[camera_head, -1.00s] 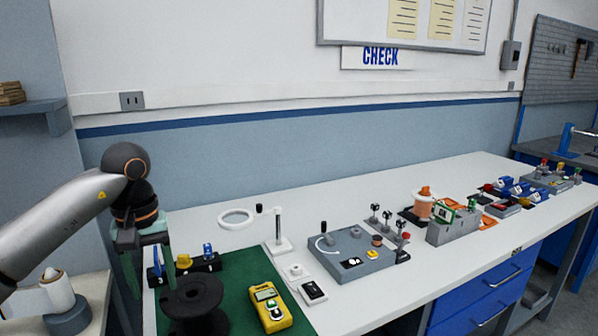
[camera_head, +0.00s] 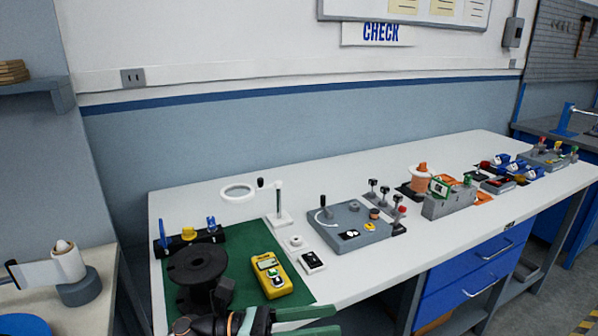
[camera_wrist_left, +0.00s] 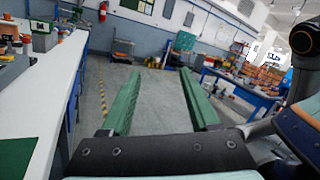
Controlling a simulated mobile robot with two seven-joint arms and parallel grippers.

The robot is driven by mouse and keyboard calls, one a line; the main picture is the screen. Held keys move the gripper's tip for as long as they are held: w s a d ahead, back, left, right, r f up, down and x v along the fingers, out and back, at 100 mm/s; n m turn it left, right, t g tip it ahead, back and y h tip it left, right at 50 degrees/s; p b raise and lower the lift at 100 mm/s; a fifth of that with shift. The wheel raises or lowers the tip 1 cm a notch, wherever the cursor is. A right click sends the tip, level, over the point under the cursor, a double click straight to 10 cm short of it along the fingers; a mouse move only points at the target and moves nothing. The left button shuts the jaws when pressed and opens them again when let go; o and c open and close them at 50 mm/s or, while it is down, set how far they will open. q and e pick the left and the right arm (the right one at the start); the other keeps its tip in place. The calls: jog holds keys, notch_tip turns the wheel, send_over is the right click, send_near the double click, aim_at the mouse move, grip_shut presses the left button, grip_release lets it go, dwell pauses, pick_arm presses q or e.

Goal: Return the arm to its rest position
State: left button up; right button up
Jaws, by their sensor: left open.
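My left gripper (camera_head: 335,319) shows at the bottom edge of the head view, in front of the workbench's near edge. Its two green fingers point right, apart and with nothing between them. In the left wrist view the same open gripper (camera_wrist_left: 160,73) points out over the grey floor, with the bench along the left. Most of my left arm is outside the head view; only a dark wrist part shows at the bottom. My right gripper is in neither view.
The white workbench (camera_head: 330,284) carries a green mat (camera_head: 225,255) with a black spool (camera_head: 198,268) and a yellow meter (camera_head: 271,274). A grey device (camera_head: 349,230) stands right of them. Open floor (camera_wrist_left: 160,120) lies ahead of the gripper in the wrist view.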

pick_arm(q)
jog(key=w+a+f+n+t+y, duration=0.1)
jog(key=a+f+n+t+y, duration=0.55)
jog(key=n, duration=0.85)
jog(key=w+a+f+n+t+y, duration=0.2)
jog(key=a+f+n+t+y, duration=0.15)
jog(key=n+t, duration=0.85)
jog(key=s+a+f+n+g+y, duration=0.3)
jog(key=s+a+f+n+g, duration=0.2)
jog(key=s+f+n, duration=0.4)
jog(key=s+a+f+n+g+y, duration=0.4)
jog(key=s+a+f+n+g, duration=0.1)
jog(key=s+f+n, duration=0.4)
notch_tip(320, 180, down, 4)
jog(key=shift+r+n+p, duration=0.25)
jog(key=shift+n+p, duration=0.2)
jog(key=shift+n, duration=0.75)
